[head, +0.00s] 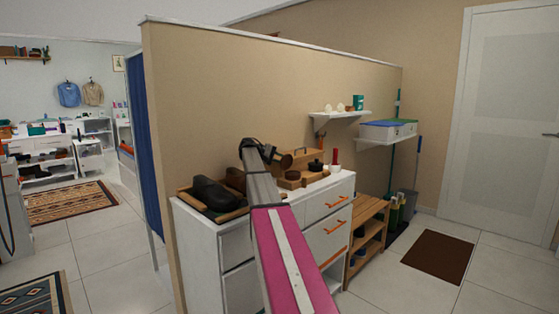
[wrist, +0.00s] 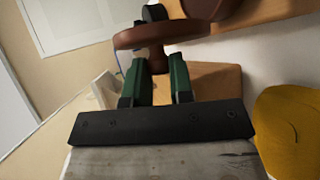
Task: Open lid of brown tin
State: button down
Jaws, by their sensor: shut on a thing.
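My gripper (head: 268,150) is over the top of the white drawer cabinet. In the wrist view its two green fingers (wrist: 163,78) are shut on the narrow knob of a brown round lid (wrist: 160,36). The lid's disc lies just beyond the fingertips, and it also shows as a brown disc at the gripper in the head view (head: 286,161). Another brown round thing (wrist: 205,8), perhaps the tin's body, is cut off at the top of the wrist view. I cannot tell whether the lid touches the tin.
The white cabinet (head: 235,238) carries a tray with dark shoes (head: 216,193), a small black pot (head: 316,165) and a red-topped item (head: 335,159). A white shelf (head: 340,116) is on the wall above. A yellow thing (wrist: 288,130) is at the wrist view's right.

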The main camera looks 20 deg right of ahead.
jog(key=shift+w+a+f+n+g, duration=0.1)
jog(key=shift+w+f+n+g, duration=0.1)
jog(key=shift+w+n+g, duration=0.1)
dwell(0.4)
jog(key=c, duration=1)
grip_release()
jog(key=shift+h, duration=0.3)
jog(key=v, duration=0.7)
jog(key=shift+a+r, duration=0.1)
jog(key=shift+a, duration=0.15)
